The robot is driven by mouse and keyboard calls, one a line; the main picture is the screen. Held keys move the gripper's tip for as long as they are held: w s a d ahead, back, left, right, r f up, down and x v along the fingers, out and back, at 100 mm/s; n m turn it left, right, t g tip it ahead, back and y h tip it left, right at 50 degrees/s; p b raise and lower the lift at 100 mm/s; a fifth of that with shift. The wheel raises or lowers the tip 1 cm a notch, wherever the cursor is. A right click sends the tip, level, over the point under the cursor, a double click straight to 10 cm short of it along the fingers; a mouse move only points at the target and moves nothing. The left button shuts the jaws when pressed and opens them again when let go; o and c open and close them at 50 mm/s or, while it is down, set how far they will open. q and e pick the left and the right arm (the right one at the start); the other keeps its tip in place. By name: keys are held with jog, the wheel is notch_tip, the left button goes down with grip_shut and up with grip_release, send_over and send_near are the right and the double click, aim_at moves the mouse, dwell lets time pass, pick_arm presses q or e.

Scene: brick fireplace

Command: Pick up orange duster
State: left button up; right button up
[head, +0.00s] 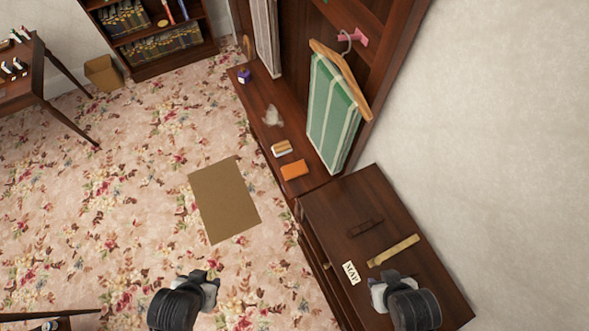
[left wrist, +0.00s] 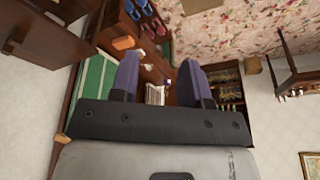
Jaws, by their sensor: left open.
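The orange duster appears to be the flat orange folded piece (head: 295,170) on the low wooden ledge in front of the hanging green striped cloth. A matching orange piece (left wrist: 124,43) shows at upper left in the left wrist view. My left gripper (head: 208,284) is above the carpet at the bottom of the head view, well away from the orange piece. In the left wrist view its two fingers (left wrist: 160,75) are spread with nothing held between them. My right gripper (head: 381,289) is over the dark wooden cabinet top; its jaws are too hidden to judge.
The dark cabinet (head: 335,205) carries a MAP card (head: 351,272) and a tan strip (head: 394,250). A white-and-tan item (head: 281,149) sits beside the orange piece. The green striped cloth (head: 332,115) hangs behind. A brown mat (head: 224,200) lies on open carpet.

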pick_arm(q)
jog(key=o, duration=1.1)
jog(key=shift+d, duration=0.2)
jog(key=shift+w, duration=0.15)
